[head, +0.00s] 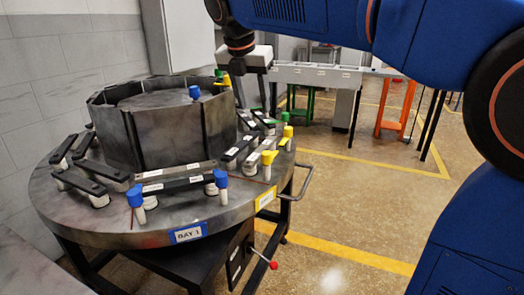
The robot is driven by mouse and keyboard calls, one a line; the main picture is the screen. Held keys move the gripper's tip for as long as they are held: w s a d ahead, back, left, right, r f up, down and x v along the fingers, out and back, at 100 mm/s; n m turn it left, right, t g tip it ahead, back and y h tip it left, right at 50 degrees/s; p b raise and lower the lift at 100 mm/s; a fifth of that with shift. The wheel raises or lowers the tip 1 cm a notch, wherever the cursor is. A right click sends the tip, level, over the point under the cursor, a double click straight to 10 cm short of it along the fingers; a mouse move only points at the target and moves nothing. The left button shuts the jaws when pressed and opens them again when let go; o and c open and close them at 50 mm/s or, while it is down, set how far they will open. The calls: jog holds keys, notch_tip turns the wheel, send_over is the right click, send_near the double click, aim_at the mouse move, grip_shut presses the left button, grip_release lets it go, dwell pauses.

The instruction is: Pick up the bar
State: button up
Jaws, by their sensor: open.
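Several dark bars lie around the rim of a round grey metal table (100,222). A front bar (180,184) with white labels lies between two blue-capped posts. Two more bars lie at the left, a left bar (78,180) and one beside it, on pale round supports. A right bar (238,147) lies with others near yellow- and green-capped posts. The frame does not show which bar is meant. My gripper (255,98) hangs from the dark wrist at top centre, behind the right-hand bars in the picture. It is open and looks empty, apart from the bars; its fingertips are hard to make out.
A dark faceted metal housing (118,125) stands in the table's middle. Blue-capped posts (220,180) and yellow-capped posts (268,158) rise from the rim. A handle (304,182) and red-knobbed lever (272,264) stick out.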

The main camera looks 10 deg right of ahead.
send_near(262, 148)
jog(key=shift+d+x, duration=0.2)
jog(key=shift+x, duration=3.5)
jog(key=shift+a, duration=0.2)
grip_shut()
